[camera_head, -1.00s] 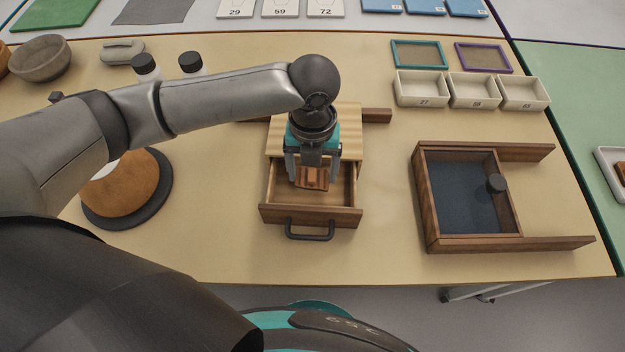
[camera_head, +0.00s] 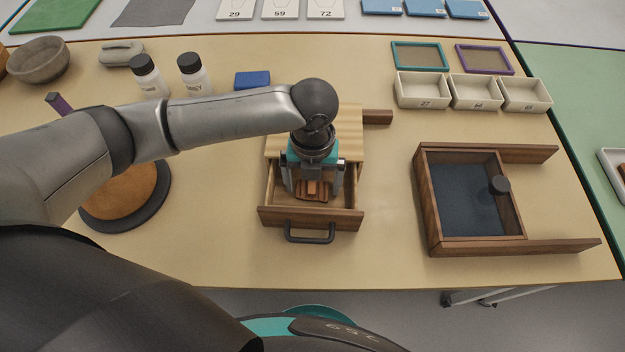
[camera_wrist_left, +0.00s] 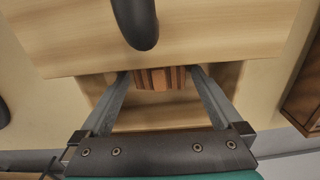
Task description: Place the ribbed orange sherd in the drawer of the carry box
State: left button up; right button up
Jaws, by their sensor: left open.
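The ribbed orange sherd (camera_head: 313,190) lies in the pulled-out drawer (camera_head: 346,220) of the wooden carry box (camera_head: 347,130). My left gripper (camera_head: 313,197) is open, pointing down into the drawer, with one finger on each side of the sherd. In the left wrist view, the sherd's striped brown and orange surface (camera_wrist_left: 160,79) shows between the spread fingertips (camera_wrist_left: 160,73), with a gap on each side. Part of the sherd is hidden under the gripper. My right gripper is not in view.
A dark handle (camera_head: 310,237) is on the drawer front. A wooden tray with a dark inset (camera_head: 430,205) stands to the right. White bins (camera_head: 421,103) are behind it. A round turntable (camera_head: 150,205), bottles (camera_head: 191,82) and a blue block (camera_head: 252,81) are left and behind.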

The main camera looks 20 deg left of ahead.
aim_at(312, 185)
pick_arm(q)
jog(key=shift+r, duration=0.1)
notch_tip(312, 185, up, 12)
jog(key=p, duration=0.4)
jog(key=shift+w, duration=0.15)
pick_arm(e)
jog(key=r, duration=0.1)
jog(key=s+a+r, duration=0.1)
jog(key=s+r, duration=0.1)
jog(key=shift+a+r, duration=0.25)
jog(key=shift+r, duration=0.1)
